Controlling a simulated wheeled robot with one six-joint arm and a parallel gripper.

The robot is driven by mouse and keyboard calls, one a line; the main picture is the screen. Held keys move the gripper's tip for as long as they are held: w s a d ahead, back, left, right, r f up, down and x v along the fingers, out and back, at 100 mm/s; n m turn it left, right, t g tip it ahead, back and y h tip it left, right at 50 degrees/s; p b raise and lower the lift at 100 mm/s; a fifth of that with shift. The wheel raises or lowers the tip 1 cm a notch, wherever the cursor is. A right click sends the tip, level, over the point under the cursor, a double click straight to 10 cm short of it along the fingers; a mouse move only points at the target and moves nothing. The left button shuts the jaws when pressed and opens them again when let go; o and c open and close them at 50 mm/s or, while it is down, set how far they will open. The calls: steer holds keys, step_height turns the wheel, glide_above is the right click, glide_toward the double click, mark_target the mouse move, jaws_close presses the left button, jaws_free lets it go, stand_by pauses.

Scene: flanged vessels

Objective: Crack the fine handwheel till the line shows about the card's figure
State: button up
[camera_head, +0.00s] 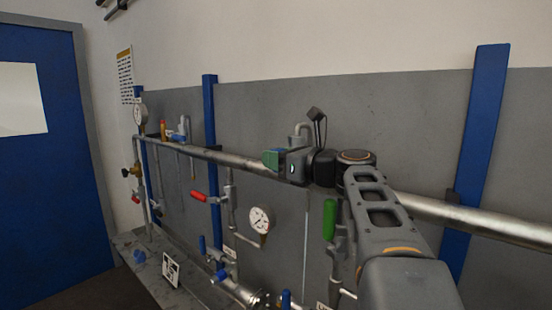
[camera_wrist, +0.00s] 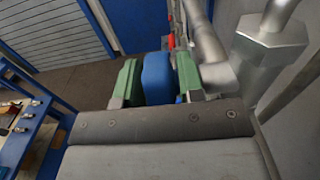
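My gripper (camera_head: 272,158) is at the long pipe, its green fingers pointing left. In the wrist view, a blue handle-like piece (camera_wrist: 158,78) fills the space between the green fingers (camera_wrist: 158,84), with no clear gap on either side. That piece is hidden in the head view, so I cannot tell for sure that it is the fine handwheel. A round white gauge (camera_head: 260,220) hangs below the pipe; its reading is too small to make out. A white card (camera_head: 171,270) with black marks stands on the ledge at lower left; its figure is not legible.
A red lever (camera_head: 198,196) and a green lever (camera_head: 330,219) stand out from the pipework. Another gauge (camera_head: 140,115) is at far left. Blue posts (camera_head: 486,120) carry the long pipe (camera_head: 500,224). A thick grey fitting (camera_wrist: 268,50) is close to my gripper's right.

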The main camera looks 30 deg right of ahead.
steer(key=shift+c, duration=0.5)
steer(key=c, duration=0.5)
steer(key=r+p, duration=0.1)
steer(key=p, duration=0.2)
steer(key=shift+g+p, duration=0.35)
steer(key=shift+g, duration=0.05)
steer(key=shift+c, duration=0.2)
steer(key=shift+f+g+h+p, duration=0.1)
steer(key=shift+g+h+p, duration=0.35)
steer(key=shift+p, duration=0.75)
steer(key=shift+f+g+p, duration=0.35)
steer(key=shift+p, duration=0.1)
steer(key=o, duration=0.6)
steer(key=shift+w+a, duration=0.1)
steer(key=shift+o, duration=0.2)
